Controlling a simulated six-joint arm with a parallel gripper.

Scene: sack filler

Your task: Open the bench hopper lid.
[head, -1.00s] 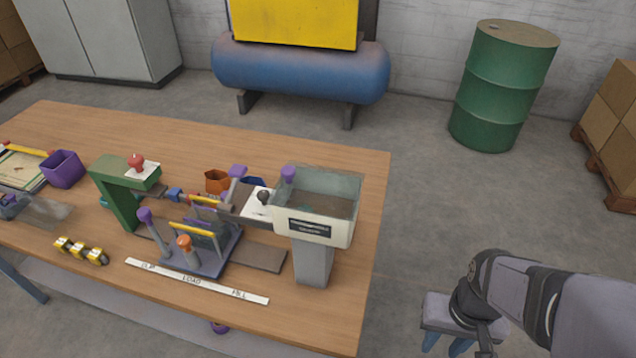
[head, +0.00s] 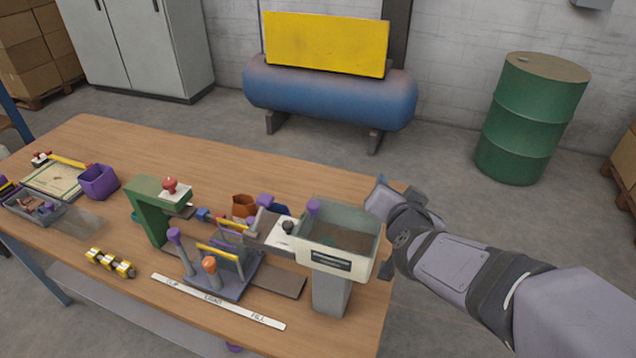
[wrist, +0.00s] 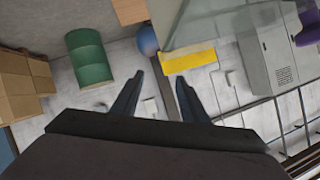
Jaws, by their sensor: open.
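The bench hopper (head: 331,262) is a pale box with a dark label on a grey pedestal, near the table's right end. Its clear lid (head: 352,213) lies over the top and looks shut, with brown material visible below. A purple knob (head: 313,207) stands at the lid's left side. My arm reaches in from the right, its end just right of the hopper; the fingers cannot be made out there. In the wrist view my gripper (wrist: 157,92) is open and empty. A see-through pane (wrist: 205,22) and a purple piece (wrist: 308,28) show at that view's top right, perhaps lid and knob.
Left of the hopper stand a green press frame (head: 150,210), a purple-handled lever (head: 180,250) and an orange-knobbed post (head: 210,272). A white labelled strip (head: 217,301) lies in front. A green drum (head: 530,118) stands on the floor behind. The table's back right is clear.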

